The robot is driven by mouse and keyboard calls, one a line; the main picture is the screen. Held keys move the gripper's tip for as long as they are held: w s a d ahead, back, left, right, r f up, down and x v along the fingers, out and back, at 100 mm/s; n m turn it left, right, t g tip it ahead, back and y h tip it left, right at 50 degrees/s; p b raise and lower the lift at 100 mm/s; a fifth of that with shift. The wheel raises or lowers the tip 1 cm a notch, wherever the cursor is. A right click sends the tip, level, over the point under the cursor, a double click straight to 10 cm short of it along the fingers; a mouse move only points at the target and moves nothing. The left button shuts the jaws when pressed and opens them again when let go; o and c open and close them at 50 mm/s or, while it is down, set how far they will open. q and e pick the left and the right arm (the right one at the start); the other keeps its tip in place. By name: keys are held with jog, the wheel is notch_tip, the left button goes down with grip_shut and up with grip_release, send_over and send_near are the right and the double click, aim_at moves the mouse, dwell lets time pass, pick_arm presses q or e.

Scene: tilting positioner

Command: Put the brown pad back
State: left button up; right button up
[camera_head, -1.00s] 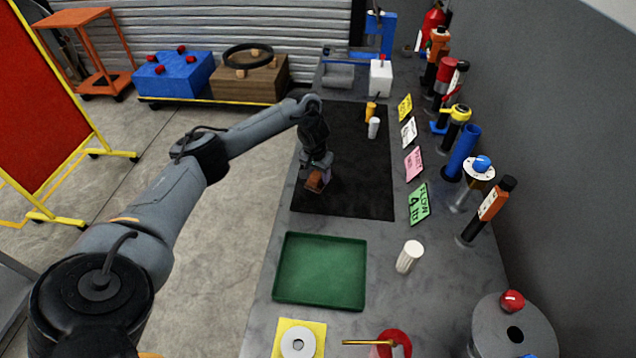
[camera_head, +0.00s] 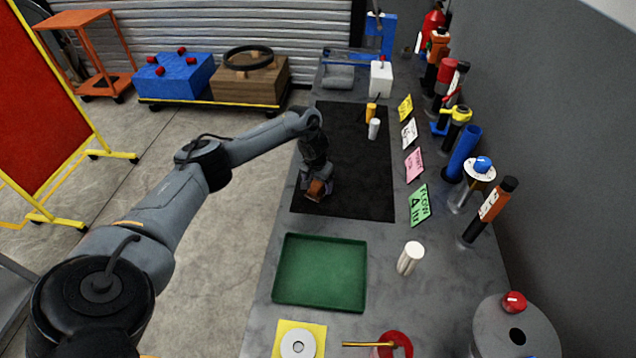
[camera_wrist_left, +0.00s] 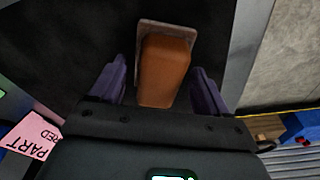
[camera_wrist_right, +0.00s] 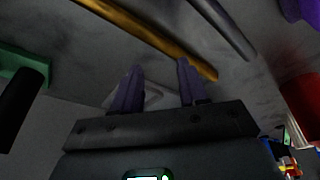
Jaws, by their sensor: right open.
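The brown pad (camera_head: 315,188), a block on a thin greyish plate, is at the near left part of the black mat (camera_head: 355,195). My left gripper (camera_head: 318,190) is over it from above. In the left wrist view the pad (camera_wrist_left: 165,70) sits between the two dark fingers (camera_wrist_left: 157,85), with a visible gap at least on its left side, so the gripper looks open around it. Whether the pad rests flat on the mat is hard to tell. My right gripper (camera_wrist_right: 155,88) is open and empty in the right wrist view; it is not visible in the head view.
A green tray (camera_head: 320,305) lies nearer on the bench. A white cylinder (camera_head: 410,258) stands right of it. Orange and white small bottles (camera_head: 373,128) stand on the mat's far right. Note cards (camera_head: 418,204) and upright tools line the right side. The mat's middle is clear.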

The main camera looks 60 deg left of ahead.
aim_at(317, 183)
pick_arm(q)
jog(key=shift+r, duration=0.35)
pick_arm(e)
jog(key=shift+d, duration=0.1)
pick_arm(q)
jog(key=r, duration=0.3)
jog(key=r+p, duration=0.1)
jog(key=r, duration=0.1)
jog(key=shift+s+d+r, duration=0.15)
jog(key=shift+s+d, duration=0.05)
jog(key=shift+s, duration=0.1)
pick_arm(e)
jog(key=shift+r, duration=0.55)
notch_tip(317, 183, up, 4)
jog(key=p, duration=0.4)
pick_arm(q)
notch_tip(317, 183, up, 6)
jog(key=shift+s+d, duration=0.25)
jog(key=shift+s, duration=0.15)
jog(key=shift+r, duration=0.1)
